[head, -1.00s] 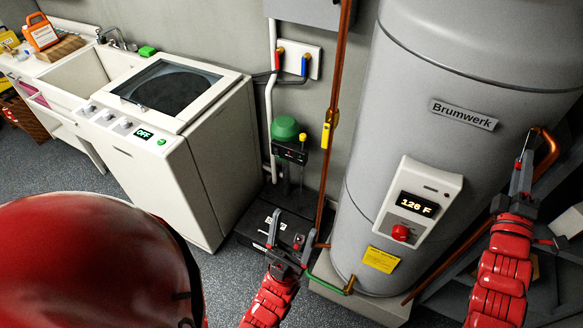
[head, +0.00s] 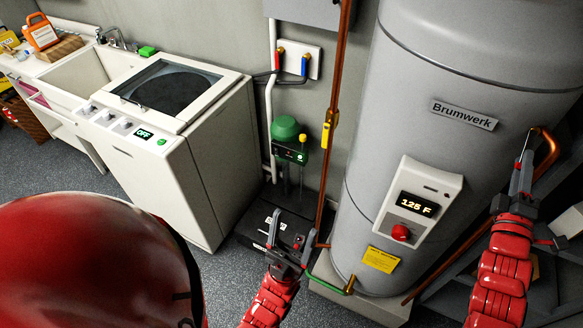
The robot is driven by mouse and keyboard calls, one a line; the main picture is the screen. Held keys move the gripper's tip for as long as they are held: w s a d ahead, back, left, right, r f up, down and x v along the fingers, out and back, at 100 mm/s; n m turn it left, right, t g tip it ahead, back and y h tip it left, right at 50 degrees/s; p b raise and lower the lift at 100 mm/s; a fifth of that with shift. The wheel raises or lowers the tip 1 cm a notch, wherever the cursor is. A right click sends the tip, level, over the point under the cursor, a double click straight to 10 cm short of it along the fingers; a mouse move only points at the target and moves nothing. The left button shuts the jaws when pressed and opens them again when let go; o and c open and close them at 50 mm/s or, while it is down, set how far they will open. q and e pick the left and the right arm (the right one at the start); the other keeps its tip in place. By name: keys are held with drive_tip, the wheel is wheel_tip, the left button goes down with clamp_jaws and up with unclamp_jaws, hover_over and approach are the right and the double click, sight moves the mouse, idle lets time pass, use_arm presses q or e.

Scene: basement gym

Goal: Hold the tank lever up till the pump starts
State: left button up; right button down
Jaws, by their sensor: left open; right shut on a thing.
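The grey Brumwerk tank (head: 455,205) stands at the right; its panel (head: 418,210) reads 125 F. My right gripper (head: 524,152) is shut at the tank's right side, next to a bent copper pipe (head: 547,150). A thin grey piece shows at its fingertips and seems to be the lever; the jaws hide most of it. The pump (head: 285,130), with a green dome and dark control box, stands by the wall. Its box front now glows green. My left gripper (head: 290,230) is open and empty above the black sump lid (head: 262,218).
A copper pipe (head: 335,110) with a yellow-handled valve runs down left of the tank. A white washer (head: 165,150) reading OFF and a sink (head: 75,75) stand at the left. A green hose (head: 325,285) lies by the tank's base. Grey floor is open before the washer.

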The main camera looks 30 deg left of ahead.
drive_tip(key=shift+w+f+b, duration=0.65)
drive_tip(key=shift+f+b, duration=0.3)
drive_tip(key=shift+b, duration=0.25)
drive_tip(key=shift+w+f+b, duration=0.35)
drive_tip(key=shift+f+b, duration=0.05)
drive_tip(key=shift+b, duration=0.3)
drive_tip(key=shift+w+f+b, duration=0.2)
drive_tip(key=shift+w+b, duration=0.1)
drive_tip(key=shift+w, duration=0.5)
drive_tip(key=shift+r+b, duration=0.25)
drive_tip(key=shift+b, duration=0.25)
drive_tip(key=shift+r, duration=0.1)
